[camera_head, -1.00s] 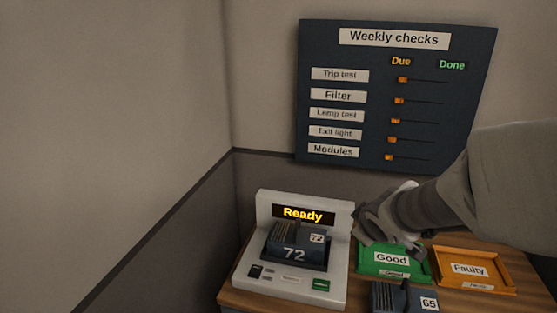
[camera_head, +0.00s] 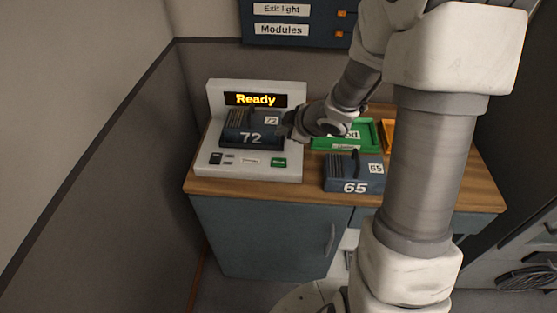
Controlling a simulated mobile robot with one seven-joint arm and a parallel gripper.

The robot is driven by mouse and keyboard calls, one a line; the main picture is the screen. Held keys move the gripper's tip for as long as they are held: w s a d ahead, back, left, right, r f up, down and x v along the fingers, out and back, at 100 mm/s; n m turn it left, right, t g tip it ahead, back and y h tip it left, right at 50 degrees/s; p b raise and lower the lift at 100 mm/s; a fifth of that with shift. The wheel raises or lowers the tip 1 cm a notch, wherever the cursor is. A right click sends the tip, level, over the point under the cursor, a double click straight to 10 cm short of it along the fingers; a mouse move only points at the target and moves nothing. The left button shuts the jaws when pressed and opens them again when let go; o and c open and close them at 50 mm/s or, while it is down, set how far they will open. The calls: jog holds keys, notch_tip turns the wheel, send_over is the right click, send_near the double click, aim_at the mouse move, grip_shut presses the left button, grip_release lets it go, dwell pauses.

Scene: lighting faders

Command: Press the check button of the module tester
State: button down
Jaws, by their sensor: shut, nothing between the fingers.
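The module tester (camera_head: 220,172) is a white unit at the left end of the wooden counter. Its display (camera_head: 255,100) reads "Ready". Module 72 (camera_head: 250,135), dark blue, sits in the tester. A green button (camera_head: 279,163) is at the front right of the tester's panel; its label is too small to read. My gripper (camera_head: 287,130) is shut and empty. It is at the right side of module 72, above and behind the green button; whether it touches the module I cannot tell.
Module 65 (camera_head: 352,174) stands on the counter (camera_head: 300,190) right of the tester. The green tray (camera_head: 322,143) is behind it, partly hidden by my arm. The orange tray (camera_head: 389,135) is mostly hidden. A board (camera_head: 290,40) with sliders hangs on the wall.

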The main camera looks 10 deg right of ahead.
aim_at(282, 164)
notch_tip(282, 164, down, 9)
jog(key=b, duration=0.8)
jog(key=shift+r+b, duration=0.1)
jog(key=shift+b, duration=0.25)
dwell(1.5)
jog(key=shift+f+b, duration=0.3)
jog(key=shift+f, duration=0.1)
jog(key=shift+f, duration=0.35)
dwell(0.4)
dwell(0.4)
jog(key=shift+r+p, duration=0.6)
jog(key=shift+r, duration=0.15)
